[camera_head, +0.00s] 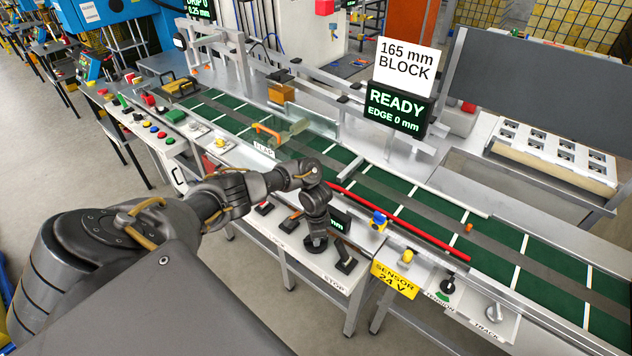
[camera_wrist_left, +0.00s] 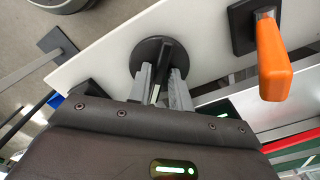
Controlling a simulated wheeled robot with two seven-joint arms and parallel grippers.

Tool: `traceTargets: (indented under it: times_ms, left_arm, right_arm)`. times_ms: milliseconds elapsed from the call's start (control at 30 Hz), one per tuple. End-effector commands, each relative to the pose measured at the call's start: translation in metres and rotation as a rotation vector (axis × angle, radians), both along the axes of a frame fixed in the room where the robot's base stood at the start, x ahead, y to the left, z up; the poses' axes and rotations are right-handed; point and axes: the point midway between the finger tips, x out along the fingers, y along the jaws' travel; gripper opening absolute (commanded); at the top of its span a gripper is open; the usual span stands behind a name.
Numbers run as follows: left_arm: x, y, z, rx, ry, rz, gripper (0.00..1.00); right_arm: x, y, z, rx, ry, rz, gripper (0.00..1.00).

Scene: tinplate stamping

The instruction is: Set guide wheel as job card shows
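A white card reading "165 mm BLOCK" (camera_head: 405,66) stands above the line. A dark screen below it reads "READY, EDGE 0 mm" (camera_head: 398,111). A round black wheel (camera_wrist_left: 152,52) sits on the white front panel in the left wrist view; I cannot tell for sure that it is the guide wheel. My left gripper (camera_head: 316,232) points down over that panel, and it also shows in the left wrist view (camera_wrist_left: 160,80). Its two grey fingers stand either side of a dark upright part at the wheel. I cannot tell whether they grip it. My right gripper is out of view.
An orange-handled lever (camera_wrist_left: 272,58) stands close to my gripper, right of the wheel in the wrist view. A black lever (camera_head: 346,262) is near the STOP label. A small screen (camera_head: 341,220) is partly hidden by my arm. A red bar (camera_head: 400,222) runs along the green conveyor (camera_head: 500,262).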

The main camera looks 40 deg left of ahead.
Motion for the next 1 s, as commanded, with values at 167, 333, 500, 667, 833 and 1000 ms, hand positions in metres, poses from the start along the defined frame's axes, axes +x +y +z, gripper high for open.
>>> traceTargets:
  times_ms: [167, 333, 500, 667, 833, 1000]
  left_arm:
    - [0.000, 0.000, 0.000, -0.001, 0.000, -0.001, 0.34]
    - [0.000, -0.001, 0.000, -0.001, 0.000, -0.001, 0.34]
    - [0.001, -0.001, 0.010, -0.004, -0.003, -0.003, 0.34]
    - [0.003, 0.000, 0.041, 0.001, -0.008, -0.007, 0.34]
    - [0.003, 0.000, 0.066, 0.002, -0.008, -0.006, 0.34]
    - [0.001, 0.000, 0.086, 0.001, -0.003, -0.003, 0.34]
  right_arm:
    - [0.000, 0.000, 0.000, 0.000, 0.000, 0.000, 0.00]
    - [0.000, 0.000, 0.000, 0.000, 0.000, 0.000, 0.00]
    - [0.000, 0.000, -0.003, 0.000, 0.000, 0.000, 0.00]
    - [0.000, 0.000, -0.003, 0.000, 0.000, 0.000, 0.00]
    - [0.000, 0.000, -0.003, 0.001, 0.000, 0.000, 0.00]
    - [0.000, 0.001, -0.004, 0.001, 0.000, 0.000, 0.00]
